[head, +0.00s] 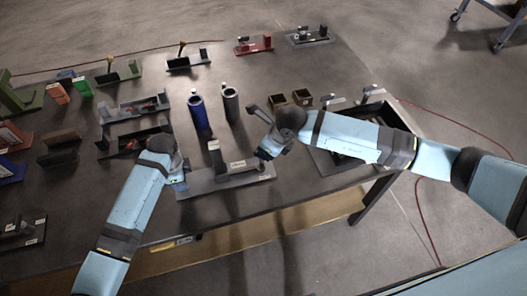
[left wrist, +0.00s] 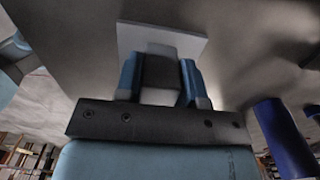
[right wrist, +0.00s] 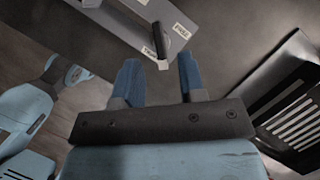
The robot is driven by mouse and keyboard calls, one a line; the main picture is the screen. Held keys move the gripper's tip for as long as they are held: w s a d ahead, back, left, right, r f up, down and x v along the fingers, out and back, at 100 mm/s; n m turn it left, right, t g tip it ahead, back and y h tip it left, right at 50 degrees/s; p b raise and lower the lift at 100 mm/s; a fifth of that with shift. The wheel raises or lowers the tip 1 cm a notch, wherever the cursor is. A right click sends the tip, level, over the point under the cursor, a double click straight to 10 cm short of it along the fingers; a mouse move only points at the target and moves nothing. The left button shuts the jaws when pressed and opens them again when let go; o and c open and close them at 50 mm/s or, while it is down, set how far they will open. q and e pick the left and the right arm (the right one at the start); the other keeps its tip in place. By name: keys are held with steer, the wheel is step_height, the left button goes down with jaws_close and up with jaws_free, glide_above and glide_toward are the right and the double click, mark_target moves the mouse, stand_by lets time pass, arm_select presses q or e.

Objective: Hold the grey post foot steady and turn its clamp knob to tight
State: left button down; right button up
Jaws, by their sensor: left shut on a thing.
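The grey post foot (head: 225,182) lies on the dark table in front of my arms. My left gripper (head: 180,180) is at its left end. In the left wrist view, my left gripper (left wrist: 160,85) is shut on a grey block of the foot (left wrist: 160,78), a finger on each side. The black clamp knob (right wrist: 159,40) shows in the right wrist view, between labels reading FREE and TIGHT. My right gripper (right wrist: 157,82) is open and empty, with the knob just beyond its fingertips, roughly between them. In the head view, the right gripper (head: 264,153) hides the knob.
A blue cylinder (head: 199,118) and a dark grey cylinder (head: 231,104) stand behind the foot. A slotted black tray (head: 385,112) is to the right, also close to the right gripper (right wrist: 295,95). Several brackets stand at the left and back. The table's front edge is near the foot.

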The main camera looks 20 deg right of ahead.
steer(key=v, duration=0.8)
